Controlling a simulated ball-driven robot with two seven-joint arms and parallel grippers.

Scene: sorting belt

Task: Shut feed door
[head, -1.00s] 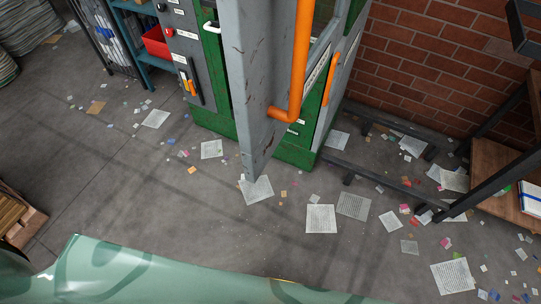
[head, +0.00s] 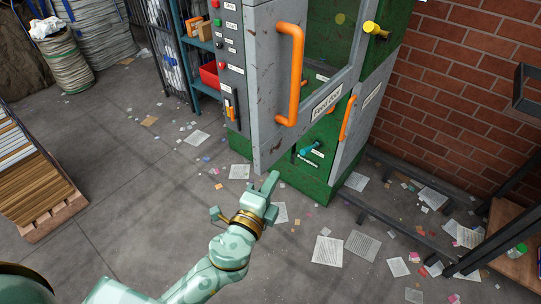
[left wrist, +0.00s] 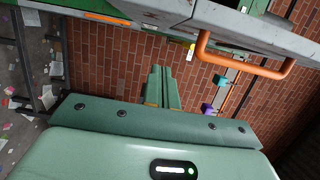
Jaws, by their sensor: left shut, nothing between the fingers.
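The feed door (head: 262,70) is a scuffed grey panel with an orange bar handle (head: 292,75), on the front of a green machine (head: 330,150). It stands open, swung out from the machine, with its lower corner near my left gripper. My left gripper (head: 270,184) is shut and empty, just below and beside that corner; I cannot tell whether it touches. In the left wrist view the shut fingers (left wrist: 158,85) point ahead, and the orange handle (left wrist: 245,70) and the door's grey edge (left wrist: 255,25) lie above right of them. My right gripper is not in view.
A control panel (head: 228,65) with buttons is left of the door. A second orange handle (head: 348,118) and a yellow knob (head: 375,29) are on the machine. A pallet (head: 40,190) stands left, a wooden bench (head: 510,250) right.

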